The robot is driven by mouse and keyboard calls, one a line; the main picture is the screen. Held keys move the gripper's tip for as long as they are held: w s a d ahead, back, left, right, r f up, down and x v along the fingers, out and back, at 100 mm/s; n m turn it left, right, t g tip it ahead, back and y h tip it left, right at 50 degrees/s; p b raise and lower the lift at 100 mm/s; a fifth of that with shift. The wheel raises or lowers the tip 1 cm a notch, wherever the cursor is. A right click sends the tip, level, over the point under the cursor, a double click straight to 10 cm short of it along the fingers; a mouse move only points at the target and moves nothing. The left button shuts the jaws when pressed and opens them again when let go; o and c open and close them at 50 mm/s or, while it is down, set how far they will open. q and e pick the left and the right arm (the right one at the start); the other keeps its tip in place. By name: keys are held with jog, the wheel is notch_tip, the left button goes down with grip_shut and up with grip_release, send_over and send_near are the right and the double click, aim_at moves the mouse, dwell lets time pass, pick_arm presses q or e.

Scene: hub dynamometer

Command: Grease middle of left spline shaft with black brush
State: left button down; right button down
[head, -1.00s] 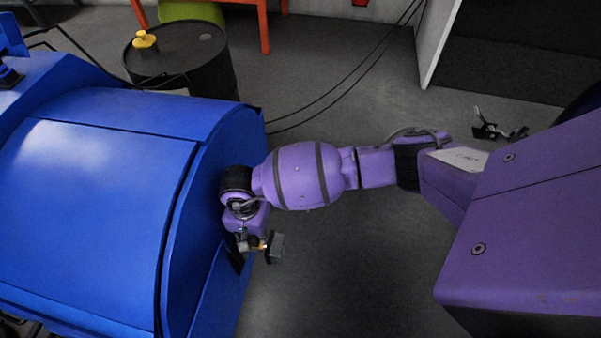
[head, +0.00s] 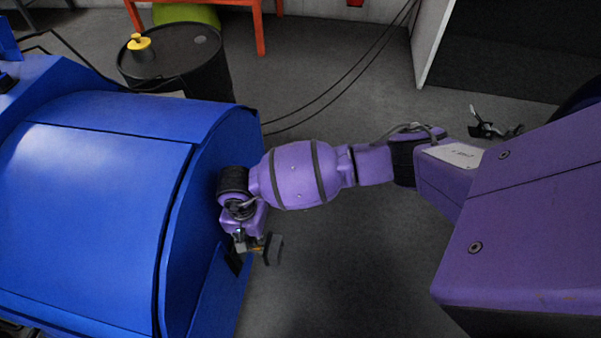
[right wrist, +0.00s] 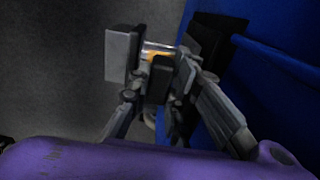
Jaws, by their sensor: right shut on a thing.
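My right gripper (head: 254,243) hangs at the end of the purple arm, beside the right end of the blue machine (head: 100,200). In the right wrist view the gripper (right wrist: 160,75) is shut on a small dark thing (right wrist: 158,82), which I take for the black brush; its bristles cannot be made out. A grey block (right wrist: 120,55) and an orange bit (right wrist: 160,56) show at the fingertips. The grey block also shows in the head view (head: 274,249). I cannot make out the left spline shaft in either view. My left gripper is not in view.
A black drum (head: 190,65) with a yellow-topped item (head: 140,46) stands behind the machine. A red-orange table frame (head: 258,25) is further back. Cables cross the floor. A small black metal thing (head: 488,128) lies at the right. The grey floor below the arm is clear.

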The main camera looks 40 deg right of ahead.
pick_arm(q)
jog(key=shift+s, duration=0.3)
pick_arm(e)
jog(key=shift+w+r, duration=0.1)
jog(key=shift+w, duration=0.15)
